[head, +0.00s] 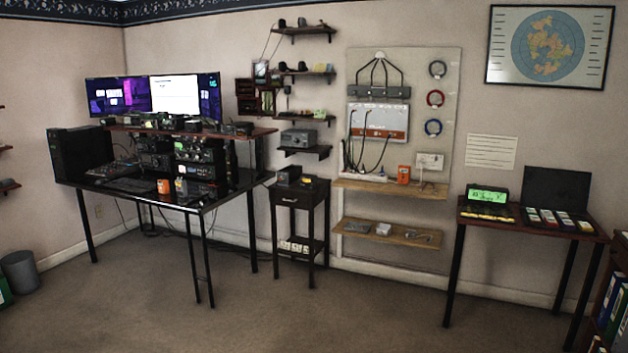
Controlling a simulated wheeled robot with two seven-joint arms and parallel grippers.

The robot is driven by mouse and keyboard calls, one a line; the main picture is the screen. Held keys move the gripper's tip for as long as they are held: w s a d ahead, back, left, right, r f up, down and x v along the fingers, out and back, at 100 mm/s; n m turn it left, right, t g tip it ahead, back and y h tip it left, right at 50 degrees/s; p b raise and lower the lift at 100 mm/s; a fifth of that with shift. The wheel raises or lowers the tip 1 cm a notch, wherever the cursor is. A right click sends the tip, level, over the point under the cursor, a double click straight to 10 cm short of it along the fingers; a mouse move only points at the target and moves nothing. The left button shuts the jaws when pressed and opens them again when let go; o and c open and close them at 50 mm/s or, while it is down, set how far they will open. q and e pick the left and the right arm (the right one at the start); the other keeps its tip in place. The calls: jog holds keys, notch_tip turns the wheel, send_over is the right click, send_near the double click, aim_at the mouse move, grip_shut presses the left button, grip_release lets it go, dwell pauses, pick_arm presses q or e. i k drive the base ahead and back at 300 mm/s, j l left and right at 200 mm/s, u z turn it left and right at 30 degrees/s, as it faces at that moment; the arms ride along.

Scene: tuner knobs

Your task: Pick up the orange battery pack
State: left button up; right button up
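A small upright orange block (404,174), which looks like the orange battery pack, stands on the upper wooden shelf (350,186) of the wall panel. It is far across the room and too small to show details. A second small orange object (163,186) stands on the dark desk at the left; it may be a mug or can. Neither of my grippers is in view.
A dark desk (130,197) with monitors and radio gear stands at the left. A small black side table (313,188) stands in the middle. A table (597,233) with a laptop (556,190) is at the right. Open carpet (330,315) lies in front.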

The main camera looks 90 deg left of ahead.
aim_at(164, 183)
jog(key=u, duration=3.7)
jog(key=i+u, duration=0.1)
jog(key=i, duration=0.5)
jog(key=i+u, duration=0.1)
jog(key=i, duration=0.5)
jog(key=i+u, duration=0.15)
jog(key=i, duration=0.45)
jog(key=i+l+u, duration=0.1)
jog(key=i, duration=0.5)
jog(key=i+l+u, duration=0.1)
jog(key=i, duration=0.45)
jog(key=i+j+z, duration=0.1)
jog(key=i, duration=0.4)
jog(key=i+j+z, duration=0.1)
jog(key=i, duration=0.4)
jog(key=i+j+z, duration=0.15)
jog(key=i, duration=0.35)
jog(key=i+j+z, duration=0.1)
jog(key=i+z, duration=0.2)
jog(key=z, duration=0.15)
jog(key=i+j+z, duration=0.25)
jog(key=z, duration=0.15)
jog(key=i+j+z, duration=0.3)
jog(key=z, duration=0.15)
jog(key=i+j+z, duration=0.2)
jog(key=j+z, duration=0.25)
jog(key=i+j+z, duration=0.15)
jog(key=j+z, duration=0.3)
